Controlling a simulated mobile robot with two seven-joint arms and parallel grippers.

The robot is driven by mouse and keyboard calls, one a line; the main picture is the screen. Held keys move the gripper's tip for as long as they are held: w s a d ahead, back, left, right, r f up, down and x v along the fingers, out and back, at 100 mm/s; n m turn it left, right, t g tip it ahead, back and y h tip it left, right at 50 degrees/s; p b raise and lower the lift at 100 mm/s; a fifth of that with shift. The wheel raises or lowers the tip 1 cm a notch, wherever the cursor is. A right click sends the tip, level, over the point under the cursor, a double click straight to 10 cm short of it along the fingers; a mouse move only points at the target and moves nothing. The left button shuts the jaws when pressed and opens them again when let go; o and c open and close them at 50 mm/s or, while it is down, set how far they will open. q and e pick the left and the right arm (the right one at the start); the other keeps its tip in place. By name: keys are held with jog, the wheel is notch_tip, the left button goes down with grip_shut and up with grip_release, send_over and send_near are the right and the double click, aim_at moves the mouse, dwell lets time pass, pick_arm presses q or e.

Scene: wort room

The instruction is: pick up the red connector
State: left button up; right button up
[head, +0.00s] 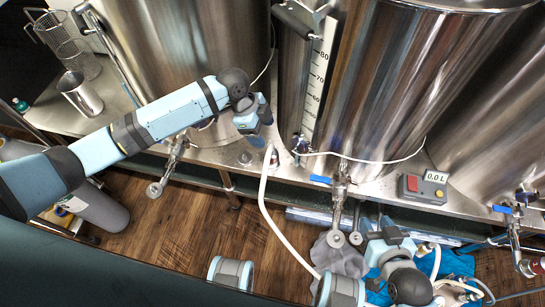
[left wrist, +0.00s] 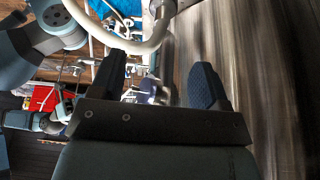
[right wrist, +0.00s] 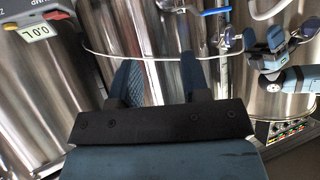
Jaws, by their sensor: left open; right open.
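No red connector can be made out with certainty. A small reddish fitting (head: 537,266) shows at the outlet of the far-right valve in the head view, too small to identify. My left gripper (head: 258,124) is open and empty beside the steel tanks, above a white hose end. Its spread fingers (left wrist: 158,82) show in the left wrist view, with a pale hose beyond them. My right gripper (head: 382,226) is low at the shelf front, near the blue cloth. Its fingers (right wrist: 160,78) are open and empty in the right wrist view, in front of a steel tank.
Large steel tanks (head: 400,80) line the back. A grey control box (head: 423,190) reading 0.0 L sits on the shelf edge. A blue-handled valve (head: 339,185) hangs over a grey cloth (head: 340,258). White hoses cross the front. The wooden floor (head: 180,225) is clear at left centre.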

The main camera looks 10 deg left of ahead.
aim_at(270, 148)
pick_arm(q)
jog(key=x, duration=0.3)
jog(key=b+x, duration=0.1)
jog(key=x, duration=0.3)
jog(key=a+b+x, duration=0.1)
jog(key=x, duration=0.3)
jog(key=shift+w+a+f, duration=0.1)
jog(key=shift+w+f, duration=0.1)
jog(key=shift+f, duration=0.1)
pick_arm(e)
jog(key=shift+w+a+r, duration=0.15)
jog(key=shift+w+a, duration=0.15)
pick_arm(q)
jog(key=c, duration=1.1)
jog(key=shift+r, duration=0.15)
notch_tip(270, 148, up, 20)
jog(key=p, duration=0.4)
pick_arm(e)
jog(key=shift+s+d, duration=0.25)
jog(key=shift+d, duration=0.15)
